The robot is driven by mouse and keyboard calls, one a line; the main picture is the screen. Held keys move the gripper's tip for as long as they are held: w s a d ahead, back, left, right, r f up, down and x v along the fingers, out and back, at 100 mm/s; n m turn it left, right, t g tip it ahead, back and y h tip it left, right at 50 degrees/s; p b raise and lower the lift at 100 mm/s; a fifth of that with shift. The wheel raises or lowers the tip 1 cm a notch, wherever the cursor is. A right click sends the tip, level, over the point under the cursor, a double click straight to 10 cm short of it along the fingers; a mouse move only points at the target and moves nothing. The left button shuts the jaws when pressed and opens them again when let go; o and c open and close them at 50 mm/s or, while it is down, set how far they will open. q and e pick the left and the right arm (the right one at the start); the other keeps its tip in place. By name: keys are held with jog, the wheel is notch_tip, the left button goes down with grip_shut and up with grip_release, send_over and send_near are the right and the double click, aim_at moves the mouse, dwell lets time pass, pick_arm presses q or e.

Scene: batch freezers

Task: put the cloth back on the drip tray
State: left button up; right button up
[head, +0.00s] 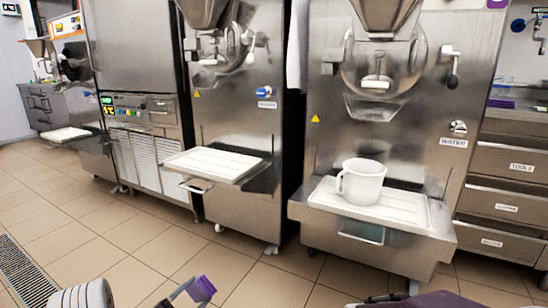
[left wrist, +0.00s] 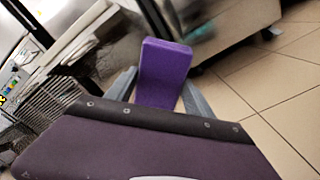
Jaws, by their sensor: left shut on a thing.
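The cloth (head: 203,288) is a small purple folded block low in the head view. My left gripper (head: 190,293) is shut on it. In the left wrist view the cloth (left wrist: 163,72) stands up between the two grey fingers, above the floor. White drip trays sit on the machines' front shelves: one on the right machine (head: 325,196), one on the middle machine (head: 215,165), one at far left (head: 68,134). The cloth is apart from all of them. Part of my right arm shows at the bottom edge, its fingertips out of view.
A white jug (head: 362,182) stands on the right machine's drip tray. Metal handles stick out below the right (head: 361,233) and middle (head: 196,186) trays. Steel drawers (head: 505,170) stand at the right. The tiled floor (head: 110,235) in front is clear, with a grate at left.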

pick_arm(q)
jog(key=s+a+r+p, duration=0.4)
jog(key=r+p, duration=0.5)
jog(key=p, duration=0.1)
jog(key=s+d+r+m+g+h+p, duration=0.45)
jog(key=s+d+m+g+h, duration=0.2)
jog(key=s+d, duration=0.4)
notch_tip(320, 180, up, 34)
jog(key=s+a+n+t+y+p, duration=0.1)
jog(key=n+t+y+p, duration=0.5)
jog(key=p, duration=3.1)
jog(key=shift+s+a+f+p, duration=0.2)
jog(key=shift+a+f+p, duration=0.05)
jog(key=shift+a+p, duration=0.15)
pick_arm(e)
jog(key=s+d+r, duration=0.1)
jog(key=d+r, duration=0.1)
jog(key=r, duration=2.3)
jog(key=s+d+r+m, duration=0.1)
jog(key=s+d+r, duration=0.1)
jog(key=r, duration=2.4)
jog(key=shift+d+h, duration=0.2)
jog(key=shift+h, duration=0.1)
